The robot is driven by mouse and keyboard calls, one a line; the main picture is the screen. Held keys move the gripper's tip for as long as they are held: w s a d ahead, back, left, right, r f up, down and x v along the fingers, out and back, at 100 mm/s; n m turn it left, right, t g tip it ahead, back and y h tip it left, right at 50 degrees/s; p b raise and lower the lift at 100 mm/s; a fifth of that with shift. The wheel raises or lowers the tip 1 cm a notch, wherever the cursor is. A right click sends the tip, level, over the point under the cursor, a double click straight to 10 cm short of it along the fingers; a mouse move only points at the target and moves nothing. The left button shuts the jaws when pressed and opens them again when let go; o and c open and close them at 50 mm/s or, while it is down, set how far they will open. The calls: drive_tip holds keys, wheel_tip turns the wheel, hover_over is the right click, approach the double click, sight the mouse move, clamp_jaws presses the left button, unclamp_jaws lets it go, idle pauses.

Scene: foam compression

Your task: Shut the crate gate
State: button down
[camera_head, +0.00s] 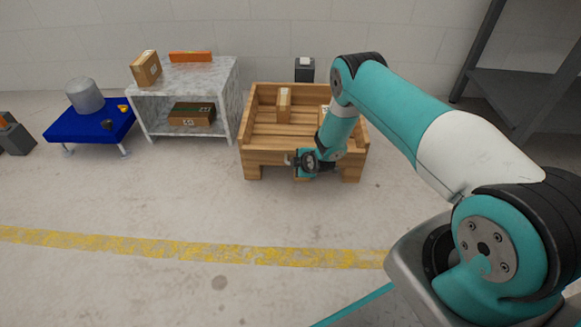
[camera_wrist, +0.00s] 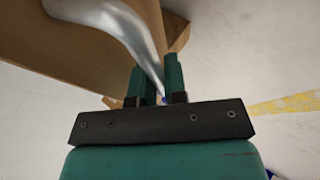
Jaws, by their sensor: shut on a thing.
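The wooden crate (camera_head: 248,108) stands on the floor at the middle of the head view, with slatted walls and an open top. Its front board (camera_head: 262,158) faces me; my arm covers its right part, so I cannot tell how far the gate stands open. My gripper (camera_head: 291,159) is low at the crate's front. In the wrist view, my gripper (camera_wrist: 160,88) is shut on a shiny curved metal handle (camera_wrist: 125,22), which runs up between the two green fingers. A brown wooden panel (camera_wrist: 55,40) lies beside the handle.
A box (camera_head: 284,104) stands inside the crate, with another partly hidden behind my arm. A marble shelf (camera_head: 230,85) with boxes and a blue low table (camera_head: 65,128) with a grey cylinder stand left. A dark rack (camera_head: 510,90) is at right. The floor in front is clear.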

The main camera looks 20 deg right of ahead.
drive_tip(key=shift+w+d+r, duration=0.25)
drive_tip(key=shift+w+r, duration=0.4)
drive_tip(key=shift+w, duration=0.3)
drive_tip(key=shift+d, duration=0.1)
drive_tip(key=c, duration=1.5)
unclamp_jaws()
drive_tip(key=shift+o, duration=0.2)
drive_tip(key=p+v, duration=0.8)
drive_tip(key=v, duration=0.9)
drive_tip(key=shift+r, duration=0.2)
